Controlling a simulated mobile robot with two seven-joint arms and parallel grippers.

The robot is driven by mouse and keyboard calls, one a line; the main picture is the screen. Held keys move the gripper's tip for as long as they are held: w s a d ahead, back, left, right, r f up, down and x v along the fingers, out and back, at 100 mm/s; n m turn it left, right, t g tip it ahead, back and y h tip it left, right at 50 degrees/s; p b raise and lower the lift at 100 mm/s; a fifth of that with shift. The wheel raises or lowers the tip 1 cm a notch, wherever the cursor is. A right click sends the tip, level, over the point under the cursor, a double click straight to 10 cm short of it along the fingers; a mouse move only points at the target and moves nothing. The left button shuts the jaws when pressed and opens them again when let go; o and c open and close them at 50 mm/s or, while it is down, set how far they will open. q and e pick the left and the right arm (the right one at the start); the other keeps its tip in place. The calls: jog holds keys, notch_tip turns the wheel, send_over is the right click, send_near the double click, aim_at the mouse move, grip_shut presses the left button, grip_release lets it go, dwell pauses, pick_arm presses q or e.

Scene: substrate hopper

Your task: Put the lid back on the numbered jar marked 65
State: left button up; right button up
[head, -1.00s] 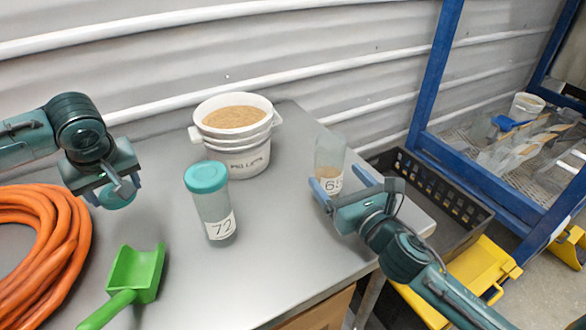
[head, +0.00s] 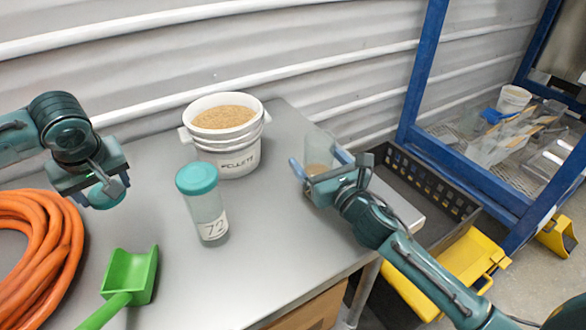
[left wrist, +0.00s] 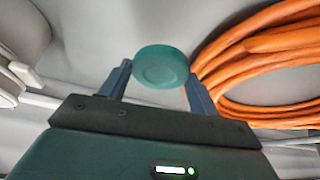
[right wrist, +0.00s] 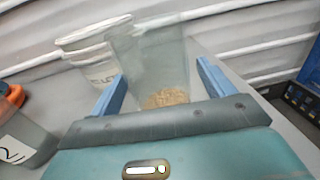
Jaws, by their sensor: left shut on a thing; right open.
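The open clear jar (head: 319,150) holds a little tan substrate and stands at the right of the table; its label is hidden now, but read 65 earlier. My right gripper (head: 322,163) is open with its fingers either side of this jar, which also shows between them in the right wrist view (right wrist: 158,70). My left gripper (head: 108,190) is shut on a round teal lid (head: 106,193) above the table at the left. The lid also shows between the fingertips in the left wrist view (left wrist: 161,68).
A teal-lidded jar marked 72 (head: 205,205) stands mid-table, with a white bucket of substrate (head: 228,155) behind it. A green scoop (head: 130,275) and coiled orange hose (head: 35,245) lie at the left. A black crate (head: 440,190) is beyond the table's right end.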

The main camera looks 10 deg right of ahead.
jog(key=shift+c, duration=0.5)
jog(key=c, duration=1.2)
jog(key=shift+o, duration=0.2)
jog(key=shift+r, duration=0.1)
pick_arm(q)
jog(key=shift+r+p, duration=0.95)
jog(key=shift+p, duration=0.05)
pick_arm(e)
notch_tip(320, 180, up, 10)
